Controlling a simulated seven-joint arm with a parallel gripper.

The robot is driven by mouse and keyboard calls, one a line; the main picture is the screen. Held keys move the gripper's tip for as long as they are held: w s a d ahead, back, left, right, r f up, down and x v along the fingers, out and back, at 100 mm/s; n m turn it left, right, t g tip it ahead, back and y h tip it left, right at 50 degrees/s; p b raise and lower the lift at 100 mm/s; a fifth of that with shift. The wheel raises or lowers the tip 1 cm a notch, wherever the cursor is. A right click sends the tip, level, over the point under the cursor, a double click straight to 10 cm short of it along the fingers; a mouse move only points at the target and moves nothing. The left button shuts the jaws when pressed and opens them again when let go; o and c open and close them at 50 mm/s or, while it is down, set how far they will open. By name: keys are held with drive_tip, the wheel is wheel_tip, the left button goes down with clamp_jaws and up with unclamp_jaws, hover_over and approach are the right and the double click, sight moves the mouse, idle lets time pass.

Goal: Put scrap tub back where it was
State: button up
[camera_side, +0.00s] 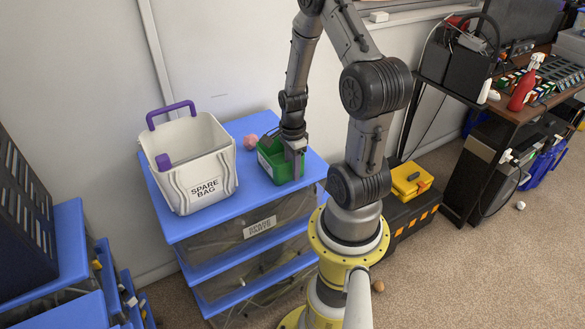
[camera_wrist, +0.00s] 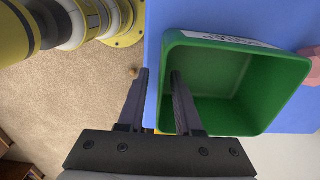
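The green tub (camera_side: 272,173), which I take to be the scrap tub, sits upright on the blue top of the drawer unit (camera_side: 235,202). It has a white label on one side and looks empty in the wrist view (camera_wrist: 262,95). My gripper (camera_side: 294,163) points down at the tub's right wall in the side view. In the wrist view my gripper (camera_wrist: 160,76) is open astride one wall, with one finger inside the tub and the other outside. A gap shows between the outer finger and the wall.
A white bin labelled SPARE BAG (camera_side: 188,172) with purple handles stands left of the tub. A pink lump (camera_side: 250,142) lies close behind the tub. The wall is behind the unit. A yellow-topped black toolbox (camera_side: 411,182) stands on the floor to the right.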

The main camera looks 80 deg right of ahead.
drive_tip(key=shift+r, duration=0.15)
wheel_tip(320, 180, up, 11)
drive_tip(key=shift+f, duration=0.1)
drive_tip(key=shift+w+a+r, duration=0.1)
drive_tip(key=shift+r, duration=0.6)
drive_tip(key=w+a+r+n+t+h, duration=0.1)
drive_tip(key=w+a+r+n+t, duration=0.15)
drive_tip(key=a+r+n, duration=0.75)
drive_tip(key=s+a+r+n+t, duration=0.1)
drive_tip(key=s+a+r+n, duration=0.1)
drive_tip(key=a+n, duration=0.3)
drive_tip(key=s+a+r+n+t+y, duration=0.1)
drive_tip(key=a+n, duration=0.5)
drive_tip(key=n, duration=0.6)
drive_tip(key=shift+s+a+r+t, duration=0.3)
drive_tip(key=shift+s+r+t, duration=0.25)
drive_tip(key=shift+r, duration=0.25)
